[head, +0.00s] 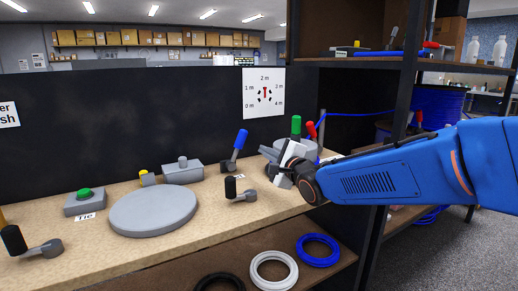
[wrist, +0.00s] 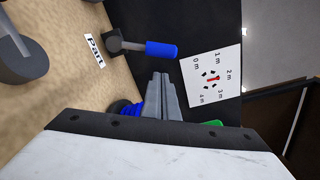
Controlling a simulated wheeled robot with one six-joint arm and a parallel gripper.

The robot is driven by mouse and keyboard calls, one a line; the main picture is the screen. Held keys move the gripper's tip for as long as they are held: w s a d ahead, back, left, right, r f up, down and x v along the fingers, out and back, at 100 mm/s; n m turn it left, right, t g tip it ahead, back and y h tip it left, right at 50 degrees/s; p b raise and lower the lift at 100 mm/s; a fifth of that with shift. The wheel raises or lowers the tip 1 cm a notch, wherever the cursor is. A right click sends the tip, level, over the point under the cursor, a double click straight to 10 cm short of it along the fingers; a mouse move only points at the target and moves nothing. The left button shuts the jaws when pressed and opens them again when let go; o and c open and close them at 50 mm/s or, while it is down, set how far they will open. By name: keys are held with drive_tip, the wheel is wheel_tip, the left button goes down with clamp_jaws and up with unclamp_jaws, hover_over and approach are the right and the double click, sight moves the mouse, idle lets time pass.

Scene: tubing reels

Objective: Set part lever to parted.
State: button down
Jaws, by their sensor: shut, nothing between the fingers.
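The part lever (head: 236,147) has a blue handle on a dark grey base and stands at the back of the bench, its handle up and tilted a little right. In the wrist view the lever (wrist: 160,49) shows beside a label reading Part (wrist: 95,50). My gripper (head: 268,153) is to the right of the lever in the head view. In the wrist view my gripper (wrist: 163,77) has its two grey fingers together, empty. The tips are close to the blue handle but seem apart from it; the exact gap cannot be told.
A black-handled lever (head: 240,191) stands in front of the part lever. Green (head: 296,126) and red (head: 311,130) handles rise behind my gripper. A large grey disc (head: 153,211), a green button (head: 84,194) and a dial sign (head: 264,92) are nearby. A dark panel (head: 120,120) backs the bench.

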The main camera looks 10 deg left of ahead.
sight(237, 150)
drive_tip(key=x, duration=0.9)
drive_tip(key=shift+w+a, duration=0.15)
